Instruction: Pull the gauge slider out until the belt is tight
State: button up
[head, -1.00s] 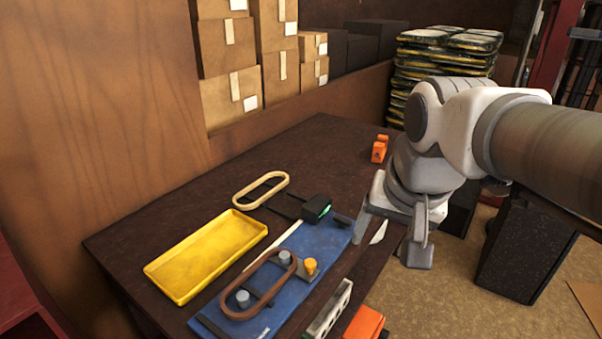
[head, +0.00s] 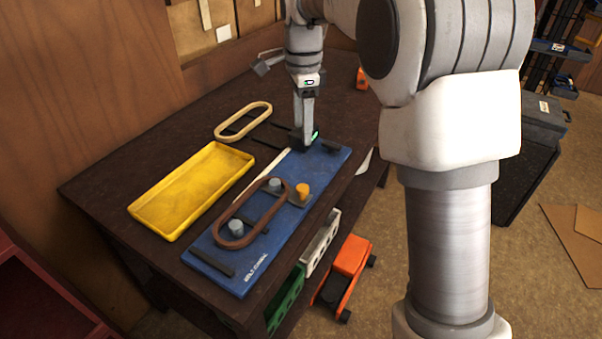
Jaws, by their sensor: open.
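A blue board (head: 325,165) lies along the table. On it a brown loop belt (head: 223,222) surrounds two grey pegs, a nearer one (head: 236,227) and a farther one (head: 274,184). A yellow knob (head: 302,189) stands on a small plate just right of the farther peg. A small black block with a green light (head: 312,138) is at the board's far end, with dark bars running left from it. Which part is the gauge slider I cannot tell for sure. My gripper (head: 304,118) is open, pointing down at the black block and partly covering it; contact is unclear.
A cream loop (head: 243,121) and a yellow tray (head: 190,190) lie left of the board. An orange item (head: 361,79) is at the table's back. Green, white and orange items (head: 345,270) are by the table's front side. My arm crosses the right side.

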aim_at(303, 187)
notch_tip(303, 187, down, 17)
jog(key=b, duration=0.3)
jog(key=shift+f, duration=0.15)
grip_shut()
dwell(0.3)
dwell(1.1)
